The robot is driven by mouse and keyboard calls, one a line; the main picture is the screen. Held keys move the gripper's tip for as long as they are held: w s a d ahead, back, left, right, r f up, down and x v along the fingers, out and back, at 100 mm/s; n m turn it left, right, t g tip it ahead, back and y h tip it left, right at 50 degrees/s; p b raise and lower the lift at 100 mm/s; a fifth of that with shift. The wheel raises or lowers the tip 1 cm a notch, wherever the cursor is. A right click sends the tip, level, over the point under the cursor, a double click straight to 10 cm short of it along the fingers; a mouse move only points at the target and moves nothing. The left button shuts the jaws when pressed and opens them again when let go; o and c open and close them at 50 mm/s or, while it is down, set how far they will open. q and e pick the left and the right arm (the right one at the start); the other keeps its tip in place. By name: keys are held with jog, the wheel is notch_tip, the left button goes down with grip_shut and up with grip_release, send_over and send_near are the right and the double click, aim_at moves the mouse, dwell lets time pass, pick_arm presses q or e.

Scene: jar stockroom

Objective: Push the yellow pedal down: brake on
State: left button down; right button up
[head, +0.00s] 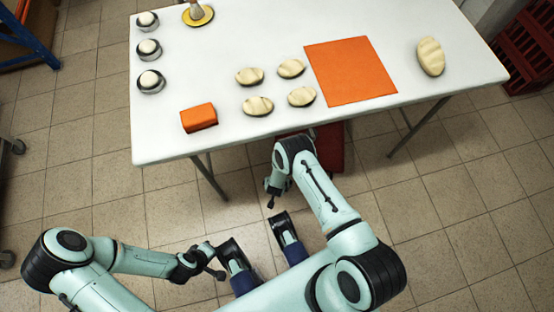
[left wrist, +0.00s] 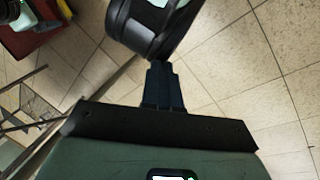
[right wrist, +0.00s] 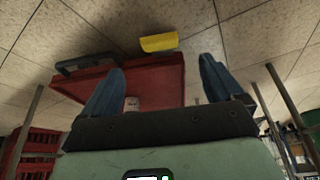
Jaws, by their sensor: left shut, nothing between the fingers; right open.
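The yellow pedal (right wrist: 158,42) shows in the right wrist view, at the edge of a red trolley-like body (right wrist: 160,85). Beside it on the left is a black handle-like bar (right wrist: 85,63). My right gripper (right wrist: 162,64) is open, and the pedal shows between and beyond its two blue fingertips, apart from them. I cannot tell whether the pedal is up or down. In the head view the red body (head: 330,155) is partly hidden under the table and behind my right arm; the pedal does not show there. My left gripper (left wrist: 161,68) is shut and empty, away from the pedal.
A white table (head: 230,40) stands over the red body, its legs (head: 210,178) on either side. It holds jars, pale oval pieces, an orange block (head: 198,117) and an orange mat (head: 350,70). Red crates (head: 525,50) stand at right. Tiled floor is clear in front.

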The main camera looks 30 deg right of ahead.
jog(key=b+x, duration=0.4)
jog(key=x, duration=0.6)
jog(key=shift+d+f+b, duration=0.1)
jog(key=shift+f+b, duration=0.2)
jog(key=shift+w+f, duration=0.1)
jog(key=shift+f, duration=0.15)
pick_arm(q)
jog(key=w+a+f+y, duration=0.1)
jog(key=a+f, duration=0.2)
jog(key=f, duration=0.4)
jog(key=shift+w+n, duration=0.2)
jog(key=shift+n, duration=0.1)
jog(key=shift+a+f, duration=0.1)
pick_arm(e)
jog(key=c, duration=1.4)
